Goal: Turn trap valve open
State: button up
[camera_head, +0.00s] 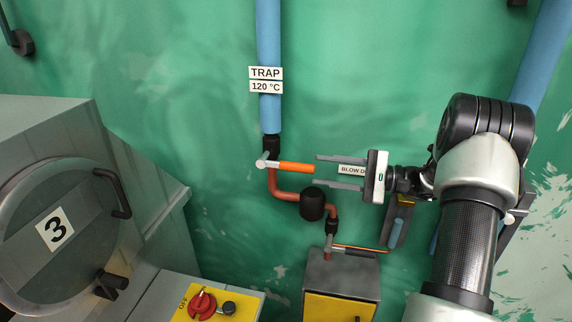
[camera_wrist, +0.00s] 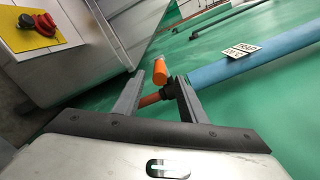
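The trap valve has an orange lever handle (camera_head: 297,168) that points right, horizontally, from its pivot (camera_head: 263,161) below the blue pipe labelled TRAP (camera_head: 266,73). My gripper (camera_head: 315,170) is open, its two fingers level and pointing left at the handle. The handle's free end is at the gap between the fingertips in the head view. In the wrist view the orange handle (camera_wrist: 159,72) shows end-on between the open fingers (camera_wrist: 161,78), without visible contact. Whether its end is inside the gap in depth I cannot tell.
A second lever with a thin orange handle (camera_head: 360,249) sits above the grey and yellow box (camera_head: 338,277). A BLOW DOWN-type label (camera_head: 352,170) is partly hidden by my gripper. Drum 3 (camera_head: 60,231) and a red switch (camera_head: 202,306) are at left.

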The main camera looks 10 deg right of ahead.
aim_at(284, 165)
jog(key=p+x, duration=0.1)
jog(key=x, duration=0.9)
jog(key=shift+w+a, duration=0.1)
jog(key=shift+a, duration=0.15)
grip_shut()
